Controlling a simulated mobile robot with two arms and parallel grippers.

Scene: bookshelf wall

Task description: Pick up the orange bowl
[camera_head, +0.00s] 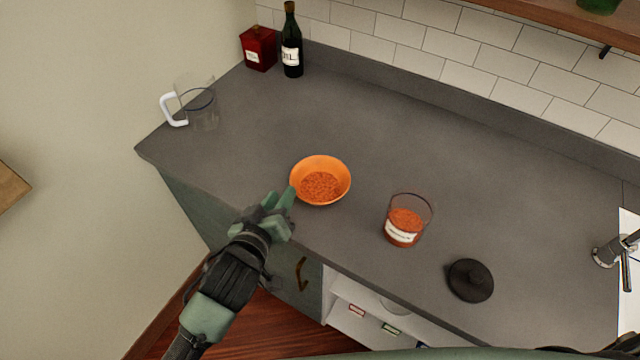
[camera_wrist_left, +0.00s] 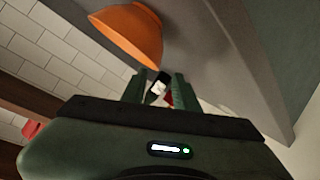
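The orange bowl (camera_head: 320,166) stands upright on the grey counter, near its front edge, with orange-red grains inside. In the left wrist view the bowl (camera_wrist_left: 130,30) is at the top, beyond the fingers and slightly left. My left gripper (camera_head: 285,200) is just to the lower left of the bowl, near the counter's front edge. In the left wrist view my left gripper (camera_wrist_left: 157,85) shows its two fingers apart, with nothing held between them. Whether a fingertip touches the bowl cannot be told. My right gripper is not seen.
A glass jar (camera_head: 404,222) of orange grains stands right of the bowl, with a black lid (camera_head: 470,280) beyond. A glass pitcher (camera_head: 198,105), red tin (camera_head: 259,48) and dark bottle (camera_head: 291,45) stand farther back. The counter (camera_head: 350,110) behind the bowl is clear.

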